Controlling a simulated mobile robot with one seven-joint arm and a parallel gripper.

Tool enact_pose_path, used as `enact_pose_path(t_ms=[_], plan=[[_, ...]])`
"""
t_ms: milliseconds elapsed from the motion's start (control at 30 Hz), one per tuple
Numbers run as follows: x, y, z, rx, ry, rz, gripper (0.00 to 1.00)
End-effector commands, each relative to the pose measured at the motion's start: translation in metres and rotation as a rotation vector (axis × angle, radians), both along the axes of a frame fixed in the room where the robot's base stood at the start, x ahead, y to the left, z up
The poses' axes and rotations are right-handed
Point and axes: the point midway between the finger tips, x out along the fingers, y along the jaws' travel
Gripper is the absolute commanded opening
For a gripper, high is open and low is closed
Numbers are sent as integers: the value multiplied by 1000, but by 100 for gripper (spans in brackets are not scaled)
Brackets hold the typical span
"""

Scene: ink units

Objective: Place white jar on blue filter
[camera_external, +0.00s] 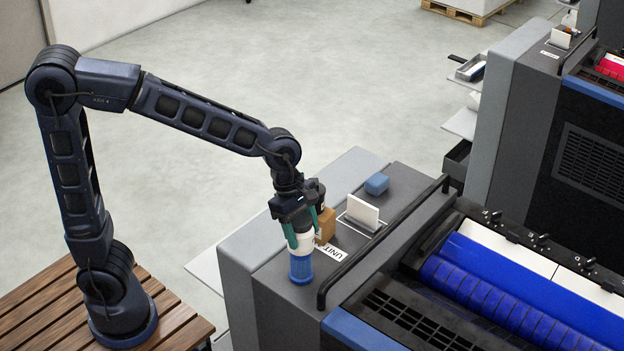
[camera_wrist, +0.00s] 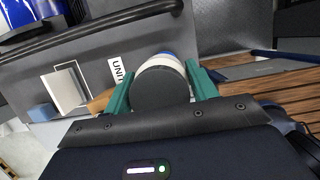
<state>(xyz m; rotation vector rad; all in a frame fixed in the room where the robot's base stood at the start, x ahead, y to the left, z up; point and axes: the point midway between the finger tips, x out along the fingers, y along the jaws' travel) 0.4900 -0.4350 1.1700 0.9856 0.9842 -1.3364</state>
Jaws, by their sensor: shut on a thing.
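My gripper (camera_external: 296,231) has green fingers and is shut on the white jar (camera_external: 303,245), one finger on each side. The blue filter (camera_external: 301,268) is a short blue cylinder standing on the grey top of the ink unit. The jar is upright directly above the filter, and its lower end looks to be at the filter's top; I cannot tell whether they touch. In the wrist view the jar's dark round lid (camera_wrist: 160,87) sits between the fingers (camera_wrist: 160,90), with a blue edge of the filter (camera_wrist: 165,54) showing beyond it.
A tan block (camera_external: 326,226) stands close beside the jar. A white card in a holder (camera_external: 362,213) and a small blue block (camera_external: 377,184) are farther back. A black rail (camera_external: 385,240) runs along the unit's right edge, near blue rollers (camera_external: 490,295).

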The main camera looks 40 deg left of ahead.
Motion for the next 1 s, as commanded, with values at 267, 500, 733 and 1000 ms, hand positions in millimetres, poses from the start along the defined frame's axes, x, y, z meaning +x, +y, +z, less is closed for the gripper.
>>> enact_pose_path(t_ms=[267,500,733,1000], plan=[[0,0,0,0,0,0,79],[0,0,5,-1,-1,0,79],[1,11,38,-4,-3,4,79],[1,26,87,-2,-2,3,79]])
